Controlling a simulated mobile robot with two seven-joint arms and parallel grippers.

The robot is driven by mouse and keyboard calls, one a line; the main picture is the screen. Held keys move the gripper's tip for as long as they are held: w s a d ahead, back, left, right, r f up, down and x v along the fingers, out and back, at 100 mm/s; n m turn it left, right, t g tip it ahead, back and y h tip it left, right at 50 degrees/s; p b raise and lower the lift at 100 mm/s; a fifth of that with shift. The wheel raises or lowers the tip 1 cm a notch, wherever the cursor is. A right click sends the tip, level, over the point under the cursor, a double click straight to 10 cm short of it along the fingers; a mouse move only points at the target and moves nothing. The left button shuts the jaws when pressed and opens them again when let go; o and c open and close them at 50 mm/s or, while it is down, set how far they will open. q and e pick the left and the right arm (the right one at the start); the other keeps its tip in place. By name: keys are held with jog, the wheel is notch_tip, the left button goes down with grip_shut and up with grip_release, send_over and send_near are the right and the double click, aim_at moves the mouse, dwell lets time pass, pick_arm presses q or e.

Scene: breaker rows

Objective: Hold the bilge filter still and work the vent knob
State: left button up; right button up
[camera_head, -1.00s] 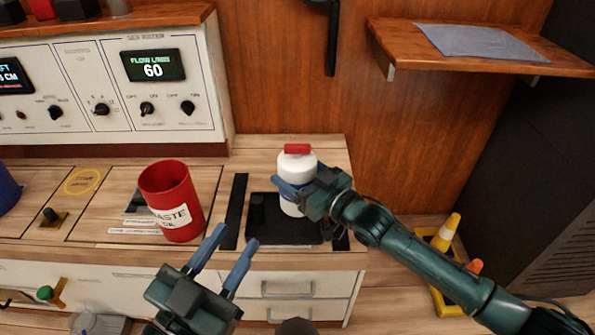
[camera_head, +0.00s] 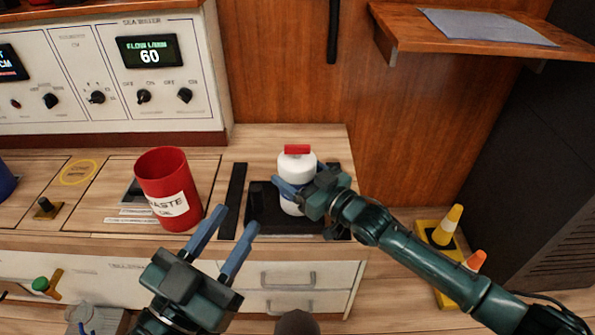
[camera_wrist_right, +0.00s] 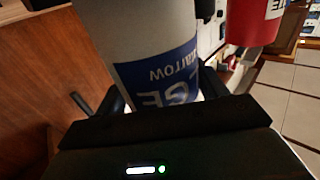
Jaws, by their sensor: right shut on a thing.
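The bilge filter (camera_head: 296,165) is a white canister with a blue label band. It stands upright on a black tray (camera_head: 262,214) on the counter. The red vent knob (camera_head: 297,150) sits on its top. My right gripper (camera_head: 304,194) is shut on the filter's body from the right; the white and blue body (camera_wrist_right: 150,50) fills the middle of the right wrist view, between the fingers. My left gripper (camera_head: 228,228) is open and empty, in front of the counter and left of the filter, below it in the picture. The filter's lower right side is hidden by my right gripper.
A red waste oil bin (camera_head: 163,187) stands on the counter left of the filter. A control panel (camera_head: 100,75) is behind it. A wooden shelf (camera_head: 400,35) with a grey cloth (camera_head: 487,27) juts out at upper right. Cones (camera_head: 447,225) stand on the floor at right.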

jog(key=shift+f+b, duration=0.4)
jog(key=shift+f, duration=0.2)
pick_arm(q)
jog(key=shift+w+a+r+m+t+h, duration=0.15)
jog(key=shift+w+r+m+t+h, duration=0.15)
jog(key=shift+r, duration=0.2)
jog(key=shift+w+a+r+m+t+h, duration=0.1)
jog(key=shift+w+r+m+t+h, duration=0.15)
jog(key=shift+r, duration=0.25)
pick_arm(e)
jog(key=shift+f, duration=0.1)
pick_arm(q)
jog(key=shift+s, duration=0.1)
jog(key=shift+f, duration=0.15)
pick_arm(e)
jog(key=shift+f, duration=0.2)
jog(key=shift+f, duration=0.15)
pick_arm(q)
jog(key=shift+c, duration=0.3)
